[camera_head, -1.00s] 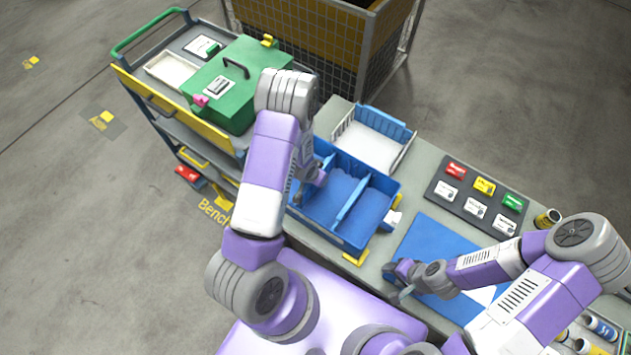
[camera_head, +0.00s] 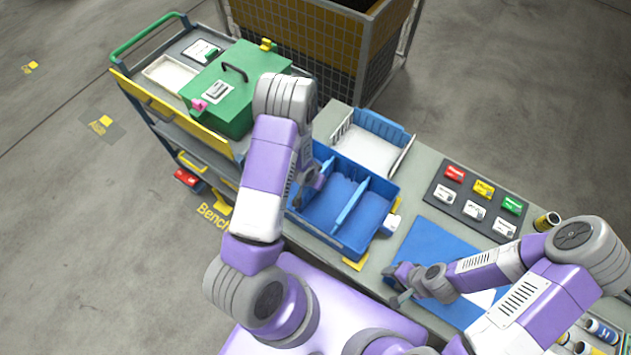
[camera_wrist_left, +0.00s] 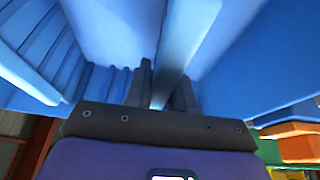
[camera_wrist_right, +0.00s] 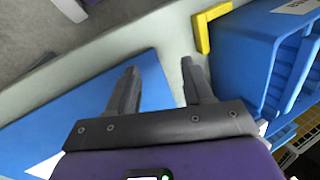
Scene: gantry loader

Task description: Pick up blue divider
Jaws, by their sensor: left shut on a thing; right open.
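A blue bin (camera_head: 380,245) with raised walls sits on the bench in the head view, with blue dividers inside. One blue divider (camera_head: 349,201) stands across its middle, free of any gripper. My left gripper (camera_head: 318,181) reaches down into the bin's left part, partly hidden by its own arm. In the left wrist view, its fingers (camera_wrist_left: 166,92) are shut on a thin blue divider (camera_wrist_left: 183,45) that runs away between them. My right gripper (camera_head: 393,283) is open and empty over the bench's front edge; its spread fingers (camera_wrist_right: 160,85) show in the right wrist view.
A blue mat (camera_head: 428,245) lies right of the bin. A blue-and-white tray (camera_head: 368,148) stands behind it. A dark board (camera_head: 450,200) with coloured labels is at the right. A green case (camera_head: 238,110) sits on the cart at the left.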

